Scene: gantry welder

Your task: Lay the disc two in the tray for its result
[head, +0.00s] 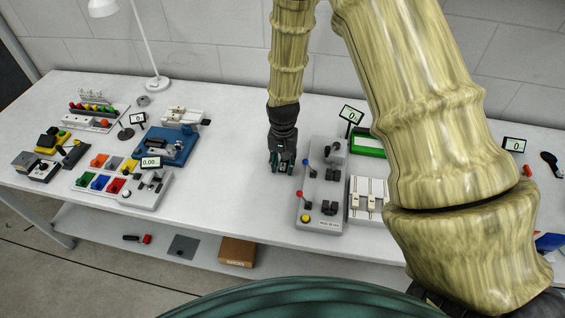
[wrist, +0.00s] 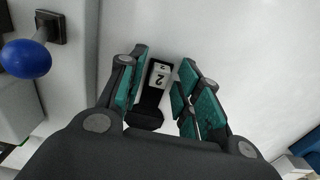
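My gripper (head: 283,167) is low over the white table, just left of the grey switch panel. In the wrist view its teal-padded fingers (wrist: 162,92) stand apart on both sides of a small black piece (wrist: 149,107) with a white label reading 2. A narrow gap shows on each side of the piece, so the gripper looks open around it. The disc shape of the piece cannot be made out clearly.
A grey panel (head: 314,212) with levers and switches stands close right of my gripper. A white lamp (head: 157,83) stands behind. Table front and centre-left are bare.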

